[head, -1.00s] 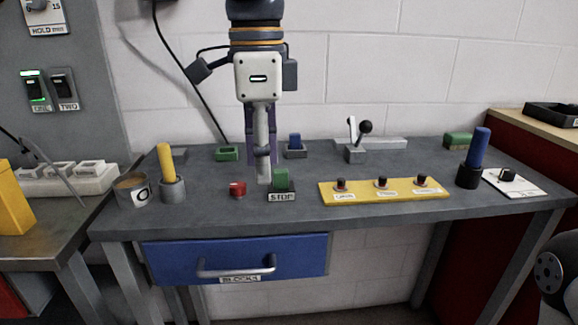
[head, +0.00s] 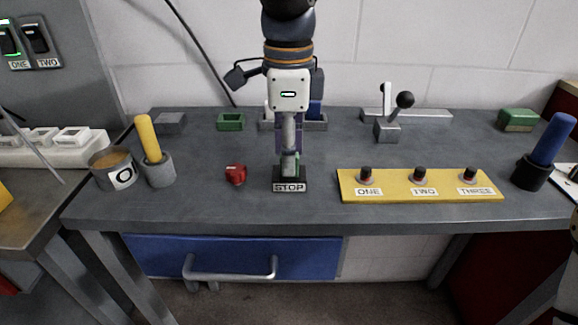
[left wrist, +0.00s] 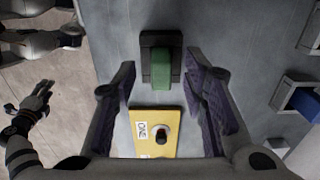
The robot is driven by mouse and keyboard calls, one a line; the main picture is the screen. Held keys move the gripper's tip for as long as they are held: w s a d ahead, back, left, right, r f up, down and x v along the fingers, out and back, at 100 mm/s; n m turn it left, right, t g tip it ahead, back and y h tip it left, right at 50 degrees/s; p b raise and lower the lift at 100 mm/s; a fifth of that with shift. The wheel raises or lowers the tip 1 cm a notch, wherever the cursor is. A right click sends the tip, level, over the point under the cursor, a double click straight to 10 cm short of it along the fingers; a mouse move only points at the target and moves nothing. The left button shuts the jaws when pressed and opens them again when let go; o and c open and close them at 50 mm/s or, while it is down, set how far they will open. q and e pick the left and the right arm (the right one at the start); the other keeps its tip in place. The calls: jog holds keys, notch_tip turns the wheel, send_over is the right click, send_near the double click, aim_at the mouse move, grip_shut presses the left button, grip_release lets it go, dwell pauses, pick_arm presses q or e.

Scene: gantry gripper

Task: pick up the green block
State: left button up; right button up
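A green block (left wrist: 163,68) stands on the black base marked STOP (head: 289,187). My left gripper (head: 289,165) points down right over this base and hides nearly all of the block in the head view. In the left wrist view the left gripper (left wrist: 157,82) is open, its purple-padded fingers spread wide. The green block shows in the gap between them, ahead of the fingertips; I cannot tell the height between them.
A yellow panel (head: 395,189) with buttons ONE, TWO and THREE is right of the base. A red piece (head: 235,175) lies left. A green socket (head: 230,121), a lever (head: 387,131) and another green block (head: 518,119) stand behind. Yellow (head: 148,139) and blue (head: 551,139) handles stand upright.

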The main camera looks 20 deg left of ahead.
pick_arm(q)
jog(key=shift+f, duration=0.75)
grip_shut()
jog(key=shift+w+r, duration=0.1)
